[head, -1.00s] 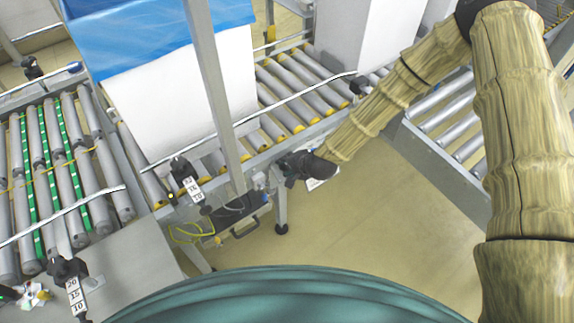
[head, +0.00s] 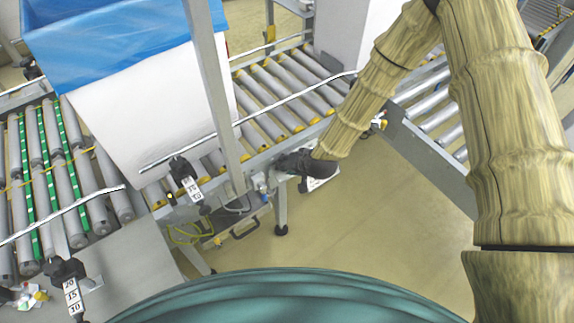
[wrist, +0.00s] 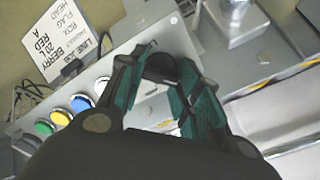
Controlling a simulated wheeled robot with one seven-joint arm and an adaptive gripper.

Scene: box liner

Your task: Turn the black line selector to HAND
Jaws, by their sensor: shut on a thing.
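The black line selector (wrist: 161,68) shows in the wrist view as a dark rounded knob on a grey control panel (wrist: 151,42). My gripper (wrist: 160,84) has its dark teal-edged fingers on either side of the knob and is shut on it. The fingers hide part of the knob, and I cannot read its pointer or any position marks. In the head view my gripper (head: 285,163) is a dark shape beside the conveyor frame; the selector cannot be made out there.
Green, yellow, blue and white buttons (wrist: 60,118) sit left of my gripper, below a printed card (wrist: 58,32). A large white box with blue liner (head: 135,90) stands on the roller conveyor (head: 285,85). A grey post (head: 212,90) rises near my arm. Open floor lies right.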

